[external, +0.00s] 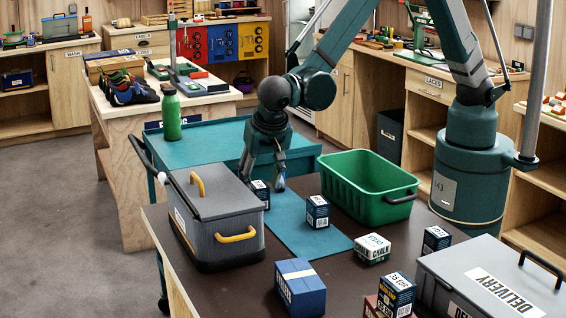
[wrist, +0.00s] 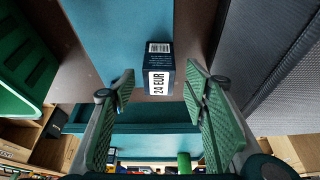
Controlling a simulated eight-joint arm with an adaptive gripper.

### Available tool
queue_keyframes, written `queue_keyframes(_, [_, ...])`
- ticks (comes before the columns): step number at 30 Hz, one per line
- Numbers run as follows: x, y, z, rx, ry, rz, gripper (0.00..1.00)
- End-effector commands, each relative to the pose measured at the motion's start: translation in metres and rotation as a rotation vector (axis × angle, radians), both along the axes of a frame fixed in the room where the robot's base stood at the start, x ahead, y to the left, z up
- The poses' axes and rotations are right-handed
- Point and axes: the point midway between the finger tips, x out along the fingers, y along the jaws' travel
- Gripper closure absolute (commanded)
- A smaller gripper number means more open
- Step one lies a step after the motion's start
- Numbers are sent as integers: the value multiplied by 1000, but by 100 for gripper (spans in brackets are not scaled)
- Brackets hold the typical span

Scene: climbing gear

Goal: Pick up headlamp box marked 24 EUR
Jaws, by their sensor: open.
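The headlamp box marked 24 EUR (wrist: 158,75) is a small dark blue box with a white price label and a barcode, between and just beyond my fingertips in the wrist view. In the external view, a small dark box (external: 260,194) that looks like the same one stands beside the grey case, at the far end of the blue mat. My gripper (external: 265,180) points down right over it, and a finger is close to its right side. In the wrist view my gripper (wrist: 160,85) is open, with a green-padded finger on each side and a gap to the box.
A similar box (external: 317,212) stands on the blue mat (external: 290,222). The grey case (external: 212,215) is close on the left, the green crate (external: 368,188) on the right. A chalk box (external: 372,249), a blue box (external: 300,287) and a delivery case (external: 492,280) are nearer the camera.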

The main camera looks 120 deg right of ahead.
Motion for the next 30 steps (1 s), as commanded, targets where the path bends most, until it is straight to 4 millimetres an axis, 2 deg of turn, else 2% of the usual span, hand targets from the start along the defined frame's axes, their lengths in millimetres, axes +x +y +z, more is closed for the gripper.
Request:
queue_keyframes(8, [0, -1, -3, 0, 0, 0, 55])
queue_keyframes(22, [-3, -17, -46, 0, 0, 0, 55])
queue_keyframes(30, [-3, -19, -49, 0, 0, 0, 55])
